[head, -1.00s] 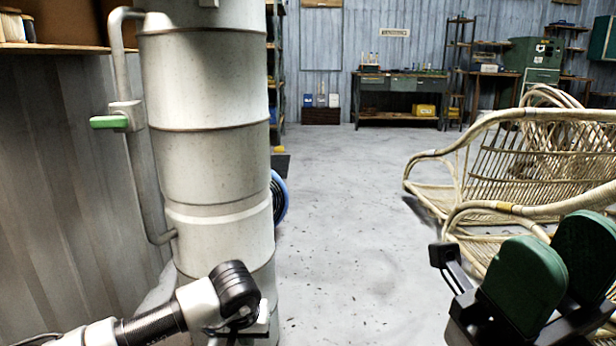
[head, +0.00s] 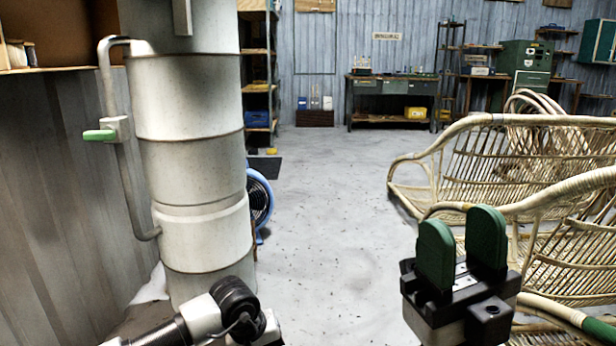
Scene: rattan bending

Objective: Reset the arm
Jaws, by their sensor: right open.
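My right gripper (head: 462,250) is at the lower right of the head view, with two green-padded fingers pointing up. The fingers are apart with nothing between them, so it is open and empty. It appears in front of the rattan seats. My left arm (head: 205,315) comes in at the bottom left, white and black, in front of the lower part of the steel cylinder (head: 195,180). The left gripper's fingers are not in view.
The cylinder has a side pipe with a green handle (head: 100,135). Rattan seat frames (head: 500,165) fill the right side. A blue round fan (head: 259,200) stands behind the cylinder. A workbench (head: 390,97) is at the back wall. The middle floor (head: 330,220) is clear.

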